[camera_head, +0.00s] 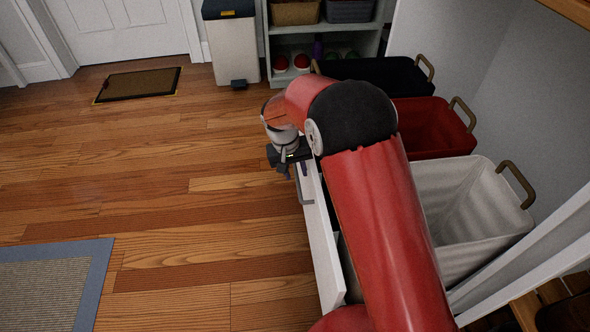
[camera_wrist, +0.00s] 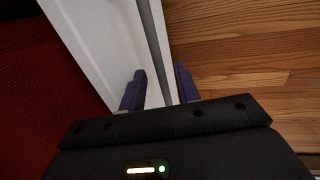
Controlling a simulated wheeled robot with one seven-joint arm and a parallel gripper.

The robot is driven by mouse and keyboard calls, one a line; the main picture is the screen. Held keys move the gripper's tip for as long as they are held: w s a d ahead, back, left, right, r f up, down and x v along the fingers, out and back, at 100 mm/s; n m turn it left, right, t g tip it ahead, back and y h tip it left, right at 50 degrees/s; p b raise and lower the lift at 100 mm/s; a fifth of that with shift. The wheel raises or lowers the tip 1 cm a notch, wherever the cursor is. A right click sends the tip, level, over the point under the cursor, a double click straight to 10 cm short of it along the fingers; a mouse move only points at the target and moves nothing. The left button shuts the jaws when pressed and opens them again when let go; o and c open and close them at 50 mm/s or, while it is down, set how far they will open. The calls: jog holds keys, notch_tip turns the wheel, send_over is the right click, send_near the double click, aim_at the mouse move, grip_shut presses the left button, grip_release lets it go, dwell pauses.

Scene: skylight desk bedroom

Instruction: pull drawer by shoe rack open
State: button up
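The white drawer front (camera_head: 318,240) stands upright at the centre of the head view, with a grey bar handle (camera_head: 306,186) on its left face. My gripper (camera_head: 283,168) is at the far end of this front, partly hidden by my wrist. In the wrist view the two dark purple fingers of my gripper (camera_wrist: 160,70) are apart. The grey handle bar (camera_wrist: 156,45) runs lengthwise through the gap between them, with space showing on either side. I cannot tell whether a finger touches it. The white drawer front (camera_wrist: 105,40) lies left of the bar.
Black (camera_head: 375,72), red (camera_head: 430,125) and white (camera_head: 455,205) hampers line the right side. A bin (camera_head: 232,45) and doormat (camera_head: 138,84) are at the back left. Wooden floor left of the drawer is clear up to a rug (camera_head: 50,285).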

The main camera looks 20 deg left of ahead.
notch_tip(320, 180, up, 8)
jog(key=a+p, duration=0.1)
jog(key=shift+s+a+f, duration=0.2)
jog(key=shift+s, duration=0.1)
jog(key=shift+s, duration=0.1)
dwell(0.4)
